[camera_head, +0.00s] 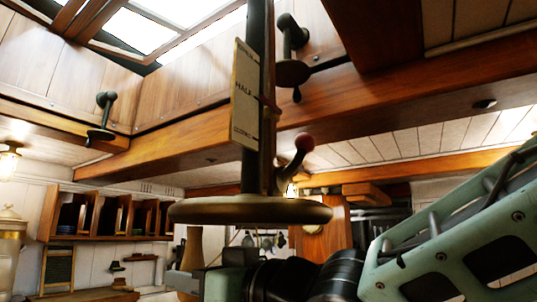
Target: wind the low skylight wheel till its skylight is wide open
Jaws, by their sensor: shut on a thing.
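The low skylight wheel (250,211) is a flat brass-coloured disc, level, on a dark upright shaft (257,30). A tan tapered handle (193,247) hangs from its left rim. My gripper (188,282) is shut on the lower end of this handle; its fingertips are partly hidden. A pale scale plate (244,95) beside the shaft reads HALF in the middle and CLOSED at the bottom; its top word is too small to read. A small reddish marker (269,103) sits by its right edge, near HALF. The skylight (145,30) overhead shows bright panes and a dark gap beneath its frame.
Dark cranks hang at the left (104,118) and upper middle (292,65). A heavy wooden beam (330,95) crosses above. Wall shelves (105,215) and a lit lamp (9,160) are at left. My arm fills the lower right.

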